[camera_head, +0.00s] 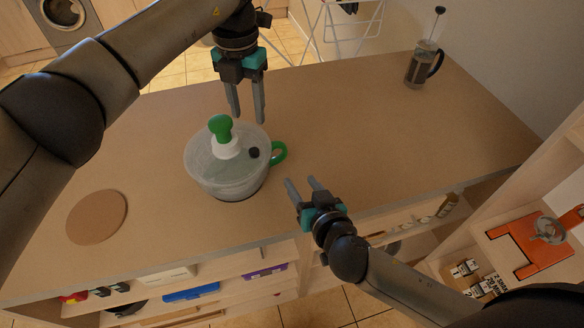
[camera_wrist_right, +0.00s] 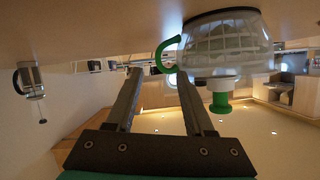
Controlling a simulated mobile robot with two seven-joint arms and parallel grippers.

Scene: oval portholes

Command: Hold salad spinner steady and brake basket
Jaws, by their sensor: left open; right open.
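The salad spinner (camera_head: 232,180) stands upright on the counter, a clear bowl with a pale basket inside. It has a green knob (camera_head: 221,128) on a white neck on its lid, a dark button (camera_head: 254,153) and a green side handle (camera_head: 280,153). My left gripper (camera_head: 247,114) is open and empty, above and behind the spinner in the head view. My right gripper (camera_head: 302,184) is open, just right of the green handle and apart from it. In the right wrist view the spinner (camera_wrist_right: 225,45) appears upside down beyond the open fingers (camera_wrist_right: 157,98).
A round cork-like mat (camera_head: 97,217) lies on the counter at left. A French press (camera_head: 425,65) stands at the far right and also shows in the wrist view (camera_wrist_right: 32,82). Shelves with small items are below the front edge.

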